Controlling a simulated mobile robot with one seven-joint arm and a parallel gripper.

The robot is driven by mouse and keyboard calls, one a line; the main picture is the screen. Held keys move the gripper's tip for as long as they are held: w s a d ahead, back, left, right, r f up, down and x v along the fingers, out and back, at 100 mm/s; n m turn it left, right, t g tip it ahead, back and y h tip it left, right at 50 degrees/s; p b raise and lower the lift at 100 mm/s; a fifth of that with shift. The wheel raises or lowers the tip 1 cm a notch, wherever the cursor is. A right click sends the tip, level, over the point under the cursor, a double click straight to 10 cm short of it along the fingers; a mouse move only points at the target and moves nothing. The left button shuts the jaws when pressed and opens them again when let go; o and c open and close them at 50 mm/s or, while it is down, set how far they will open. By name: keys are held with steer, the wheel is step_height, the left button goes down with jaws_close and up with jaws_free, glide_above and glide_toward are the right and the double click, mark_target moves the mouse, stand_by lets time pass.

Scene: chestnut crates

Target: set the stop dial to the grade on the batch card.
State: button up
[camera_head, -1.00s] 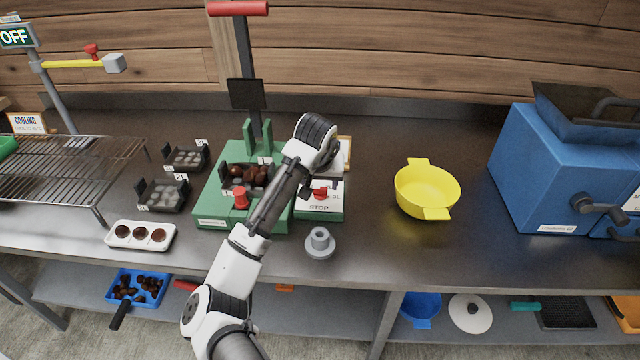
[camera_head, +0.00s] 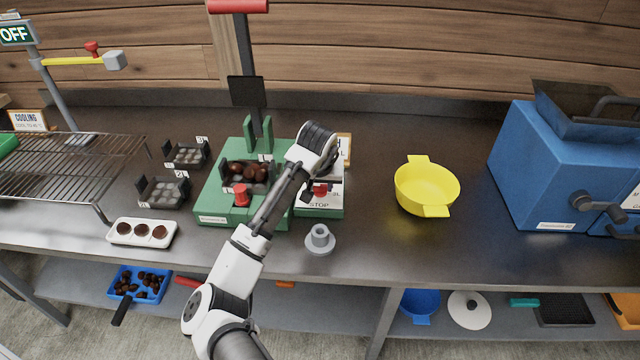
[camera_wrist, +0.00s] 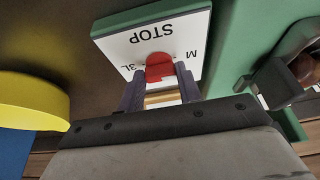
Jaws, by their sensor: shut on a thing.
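The stop dial's red knob (camera_wrist: 158,66) sits on a white plate marked STOP (camera_wrist: 187,31), on the front right of the green press (camera_head: 209,207). My gripper (camera_wrist: 160,84) is shut on the knob, one dark finger on each side. In the wrist view the plate is upside down, with 3L and M marks beside the knob. Other marks are hidden or too small to read. In the head view the knob (camera_head: 320,189) shows just below my wrist. A wood-framed card (camera_head: 346,150) stands behind my wrist, mostly hidden; only an end letter like L shows.
A grey flanged part (camera_head: 319,240) stands in front of the dial. A yellow bowl (camera_head: 427,188) is to the right, and a blue machine (camera_head: 540,180) farther right. Brown chestnuts (camera_head: 246,172) lie in the press tray. The counter between dial and bowl is clear.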

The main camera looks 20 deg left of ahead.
steer(key=shift+m, duration=0.3)
steer(key=m, duration=0.1)
steer(key=m+h, duration=0.1)
steer(key=m, duration=0.1)
steer(key=m+h, duration=0.1)
steer(key=m, duration=0.1)
steer(key=shift+a, duration=0.25)
steer(key=m, duration=0.2)
steer(key=m+h, duration=0.1)
steer(key=m, duration=0.1)
steer(key=m+g+h, duration=0.1)
steer(key=m, duration=0.1)
steer(key=shift+w+a, duration=0.1)
steer(key=shift+a, duration=0.2)
steer(key=o, duration=1)
steer(key=v, duration=1.3)
steer(key=shift+a+r+b, duration=0.3)
steer(key=shift+r+b, duration=0.05)
steer(key=shift+b, duration=0.05)
